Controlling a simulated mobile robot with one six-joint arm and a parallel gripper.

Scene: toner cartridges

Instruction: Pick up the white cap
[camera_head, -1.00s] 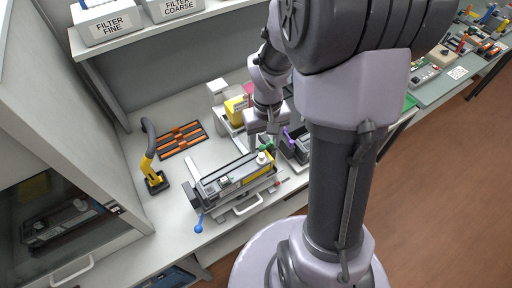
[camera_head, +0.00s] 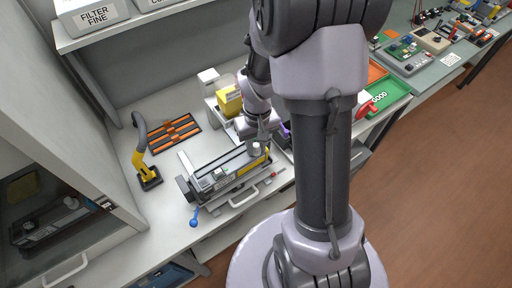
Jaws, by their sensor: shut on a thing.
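My gripper (camera_head: 258,140) is at the right end of a dark grey toner cartridge (camera_head: 215,181) with a yellow strip. It is shut on the white cap (camera_head: 256,149), a small pale piece at its fingertips, right over the cartridge's right end. The arm and fingers hide part of the cap. I cannot tell whether the cap still touches the cartridge.
A yellow-handled tool with a grey hose (camera_head: 146,160) stands left of the cartridge. An orange-and-black rack (camera_head: 170,135) lies behind it. A yellow container (camera_head: 229,101) stands behind the gripper. A glass-fronted cabinet (camera_head: 60,215) bounds the left. My arm hides much of the bench's right side.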

